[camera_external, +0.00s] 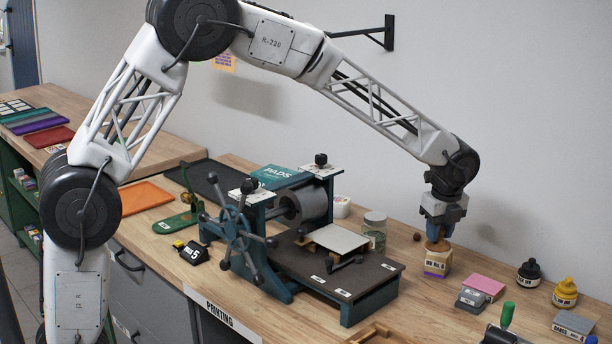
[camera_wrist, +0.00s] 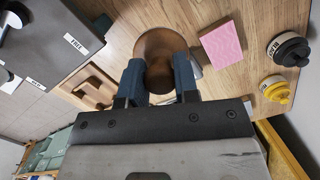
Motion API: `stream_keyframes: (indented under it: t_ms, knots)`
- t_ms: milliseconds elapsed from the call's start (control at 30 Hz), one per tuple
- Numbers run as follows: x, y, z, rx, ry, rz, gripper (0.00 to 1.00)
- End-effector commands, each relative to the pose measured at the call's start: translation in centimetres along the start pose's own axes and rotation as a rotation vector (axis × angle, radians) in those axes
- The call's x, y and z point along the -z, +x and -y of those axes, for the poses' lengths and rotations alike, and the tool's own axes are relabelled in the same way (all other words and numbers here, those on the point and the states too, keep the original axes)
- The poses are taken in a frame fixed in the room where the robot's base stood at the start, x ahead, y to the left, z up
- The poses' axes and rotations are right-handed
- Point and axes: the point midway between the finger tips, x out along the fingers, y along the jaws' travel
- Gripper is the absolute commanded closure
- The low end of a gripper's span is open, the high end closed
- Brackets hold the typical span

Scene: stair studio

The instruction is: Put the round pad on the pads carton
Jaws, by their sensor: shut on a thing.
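My gripper (camera_external: 437,232) is at the right side of the bench, pointing down, shut on a brown round piece (camera_external: 437,245). In the wrist view this piece (camera_wrist: 160,45) sits between the two blue fingers and looks like the round pad.
A pink block (camera_external: 484,285), a black bottle (camera_external: 528,272) and a yellow bottle (camera_external: 565,292) stand on the right.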

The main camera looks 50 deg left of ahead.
Motion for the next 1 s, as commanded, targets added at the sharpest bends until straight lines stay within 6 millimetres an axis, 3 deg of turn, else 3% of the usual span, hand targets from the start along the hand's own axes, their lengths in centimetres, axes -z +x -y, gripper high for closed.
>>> stream_keyframes:
  t_ms: [367,667,1000]
  knots:
    - [-1.0,-7.2,0.0,0.002,-0.002,0.000,0.97]
    - [-6.7,-6.1,-0.8,0.000,-0.005,-0.003,0.97]
    - [-15.6,-5.0,-2.9,-0.001,-0.004,-0.007,0.97]
